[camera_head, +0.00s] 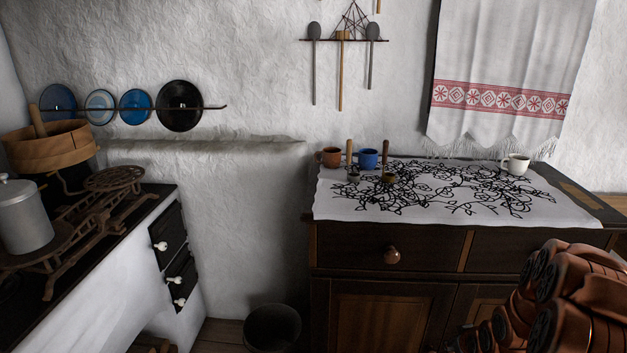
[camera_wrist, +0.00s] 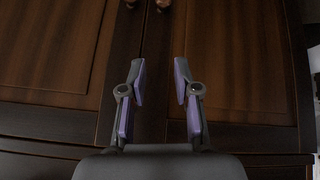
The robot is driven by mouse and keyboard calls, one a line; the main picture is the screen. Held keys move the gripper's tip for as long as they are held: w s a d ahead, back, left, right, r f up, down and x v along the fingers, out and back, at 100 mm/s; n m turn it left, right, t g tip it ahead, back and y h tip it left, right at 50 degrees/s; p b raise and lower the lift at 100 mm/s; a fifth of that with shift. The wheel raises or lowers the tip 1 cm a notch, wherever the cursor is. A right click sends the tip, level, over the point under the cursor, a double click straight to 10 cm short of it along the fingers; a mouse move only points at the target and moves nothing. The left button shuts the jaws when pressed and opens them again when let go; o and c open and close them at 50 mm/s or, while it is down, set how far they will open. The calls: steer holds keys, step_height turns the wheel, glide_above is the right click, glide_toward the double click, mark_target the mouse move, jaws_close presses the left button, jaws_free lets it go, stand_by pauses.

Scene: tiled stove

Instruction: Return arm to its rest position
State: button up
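My gripper (camera_wrist: 160,82) shows in the wrist view with its two purple-padded fingers apart and nothing between them. It faces the dark wooden doors of a cabinet (camera_wrist: 225,60), with two round knobs at the top of that view. In the head view my copper-coloured arm (camera_head: 575,300) is folded at the lower right, in front of the cabinet (camera_head: 390,310). The gripper itself does not show in the head view.
The cabinet top has a patterned white cloth (camera_head: 340,205) with a brown mug (camera_head: 329,157), a blue mug (camera_head: 367,159) and a white cup (camera_head: 516,164). A stove (camera_head: 130,290) stands left. A dark bucket (camera_head: 272,328) is on the floor between them.

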steer(key=s+a+r+g+p, duration=0.1)
steer(key=s+a+r+p, duration=0.1)
steer(key=r, duration=0.5)
steer(key=s+a+r+g+p, duration=0.1)
steer(key=s+a+r+p, duration=0.15)
steer(key=r, duration=0.35)
steer(key=s+a+r+g+p, duration=0.2)
steer(key=s+a+r+p, duration=0.2)
steer(key=s+r, duration=0.6)
steer(key=s+a+r+g+p, duration=0.2)
steer(key=s+a+r+p, duration=0.1)
steer(key=s+a+r, duration=0.4)
steer(key=s+a+r+m+g+p, duration=0.1)
steer(key=s+a+r+g+p, duration=0.2)
steer(key=s+r, duration=1)
steer(key=s+a+p, duration=0.1)
steer(key=s+a, duration=0.1)
steer(key=s, duration=0.2)
steer(key=shift+s+a+r+y+p, duration=0.25)
steer(key=shift+s+a+y+p, duration=0.05)
steer(key=shift+s+a, duration=0.1)
